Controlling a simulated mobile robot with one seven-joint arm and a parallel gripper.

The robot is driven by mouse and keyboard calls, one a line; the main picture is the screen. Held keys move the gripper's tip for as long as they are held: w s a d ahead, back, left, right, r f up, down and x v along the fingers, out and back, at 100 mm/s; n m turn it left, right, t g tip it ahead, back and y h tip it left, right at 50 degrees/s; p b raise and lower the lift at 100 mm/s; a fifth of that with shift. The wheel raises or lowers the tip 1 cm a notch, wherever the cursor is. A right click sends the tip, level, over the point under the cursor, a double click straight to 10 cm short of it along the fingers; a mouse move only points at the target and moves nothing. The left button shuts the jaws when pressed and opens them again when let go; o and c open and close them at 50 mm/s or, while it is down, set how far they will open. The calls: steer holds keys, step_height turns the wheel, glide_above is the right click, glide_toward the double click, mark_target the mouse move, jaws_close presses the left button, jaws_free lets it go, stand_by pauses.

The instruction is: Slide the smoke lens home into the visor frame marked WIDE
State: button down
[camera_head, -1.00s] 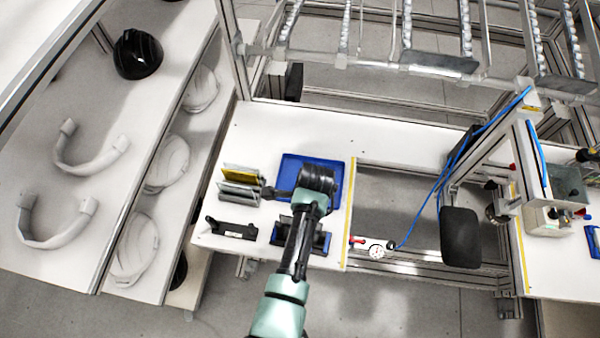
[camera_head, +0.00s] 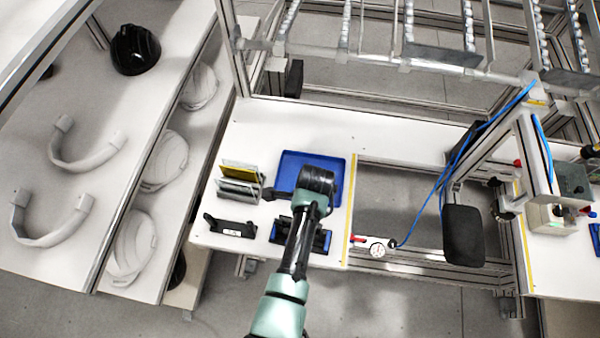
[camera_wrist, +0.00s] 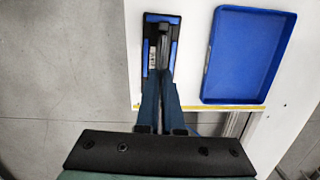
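My gripper (camera_wrist: 162,95) shows in the wrist view as two dark blue fingers close together, reaching over a black visor frame holder with blue edges (camera_wrist: 147,50). A dark grey piece lies in line with the fingertips; I cannot tell whether they grip it. In the head view my wrist hides the fingers, and the blue-edged holder (camera_head: 322,242) is partly behind my arm. A black frame with a small white label (camera_head: 230,227) lies to its left; the lettering is too small to read. Upright lens panels, one yellow and others grey (camera_head: 238,188), stand behind that. I cannot single out the smoke lens.
A blue tray (camera_head: 290,163) lies flat behind my wrist and shows empty in the wrist view (camera_wrist: 250,55). A yellow line marks the bench edge to the right, beside an opening. Shelves with helmet shells stand left.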

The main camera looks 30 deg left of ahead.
steer(key=shift+f+b, duration=1.6)
steer(key=shift+f, duration=0.45)
steer(key=c, duration=1)
jaws_free()
steer(key=shift+r, duration=0.1)
steer(key=r, duration=0.4)
steer(key=d+r, duration=0.1)
steer(key=r, duration=0.3)
steer(key=r+b, duration=0.1)
steer(key=r, duration=0.3)
steer(key=shift+w+d+r, duration=0.15)
steer(key=shift+d+r, duration=0.1)
steer(key=shift+r, duration=0.1)
